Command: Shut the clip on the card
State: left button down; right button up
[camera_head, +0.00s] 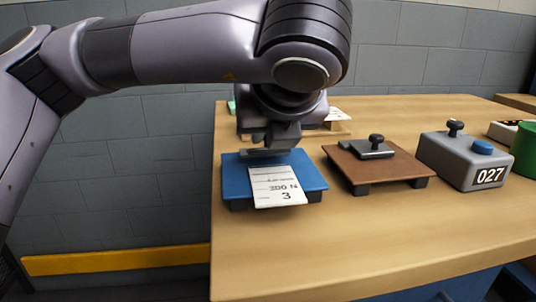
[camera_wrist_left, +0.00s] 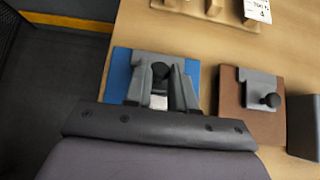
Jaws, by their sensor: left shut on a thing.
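A blue board (camera_head: 313,178) on dark feet stands near the table's left edge. A white card (camera_head: 278,187) printed "300 N" and "3" lies on it and hangs over its front edge. My left gripper (camera_head: 271,143) reaches down over the back of the board. In the left wrist view the gripper (camera_wrist_left: 161,82) is shut on the black knob (camera_wrist_left: 160,71) of the clip at the blue board (camera_wrist_left: 120,75). A sliver of the card (camera_wrist_left: 158,102) shows between the fingers. The gripper hides most of the clip, so I cannot tell whether it presses on the card. My right gripper is out of view.
A brown board (camera_head: 405,171) with its own grey clip (camera_head: 372,149) stands to the right. Beyond it are a grey box (camera_head: 463,160) marked 027 with a blue button, and a green object (camera_head: 525,150). Wooden holders with cards stand behind. The front of the table is clear.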

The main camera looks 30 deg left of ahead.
pick_arm(q)
jog(key=f+t+y+b, duration=0.1)
jog(key=b, duration=0.2)
jog(key=s+t+b, duration=0.1)
jog(key=b, duration=0.2)
jog(key=shift+d+f+y, duration=0.35)
jog(key=shift+y, duration=0.05)
jog(key=shift+t+b, duration=0.4)
jog(key=shift+b, duration=0.55)
jog(key=shift+s+d+t+y+b, duration=0.1)
jog(key=shift+t+y+b, duration=0.25)
jog(key=shift+b, duration=0.35)
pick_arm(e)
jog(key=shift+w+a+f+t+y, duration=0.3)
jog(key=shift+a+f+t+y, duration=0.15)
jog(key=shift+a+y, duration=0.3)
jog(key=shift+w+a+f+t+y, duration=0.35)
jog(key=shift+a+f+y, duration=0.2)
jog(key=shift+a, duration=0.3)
pick_arm(q)
jog(key=c, duration=1)
grip_release()
jog(key=shift+o, duration=0.2)
